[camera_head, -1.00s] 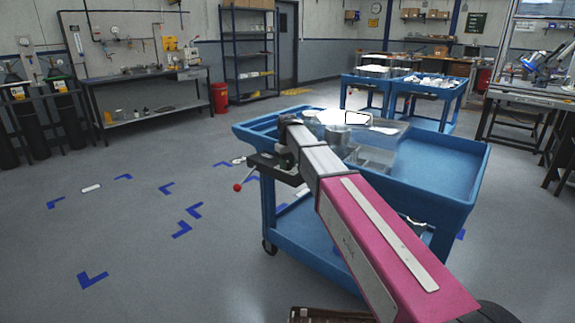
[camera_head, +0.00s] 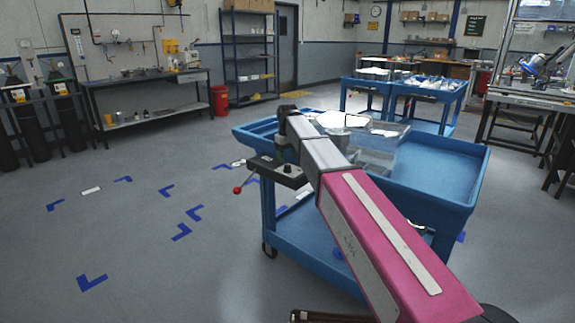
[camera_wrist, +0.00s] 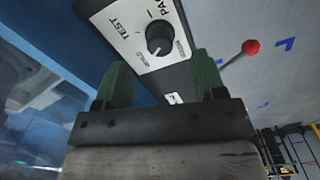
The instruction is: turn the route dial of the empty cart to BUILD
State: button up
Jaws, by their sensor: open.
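The blue cart (camera_head: 440,170) stands in front of me, with my arm reaching across it. The black dial box (camera_head: 278,170) is on the cart's left end. In the wrist view the route dial (camera_wrist: 160,38) is a round black knob on a white plate. TEST and BUILD read on its left, a cut-off label starting PA above, another label on its right. I cannot tell surely which label the knob points at. My gripper (camera_wrist: 162,78) is open and empty, its green fingers spread just short of the knob, apart from it. In the head view its fingers are hidden.
A lever with a red ball (camera_wrist: 250,47) sticks out beside the dial box. A clear-walled container (camera_head: 375,158) shows on the cart behind my arm. Two more blue carts (camera_head: 440,90) stand at the back. The floor on the left is open, with blue corner marks.

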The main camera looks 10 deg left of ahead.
aim_at(287, 166)
notch_tip(287, 166, up, 6)
jog(key=shift+f, duration=0.15)
dwell(0.4)
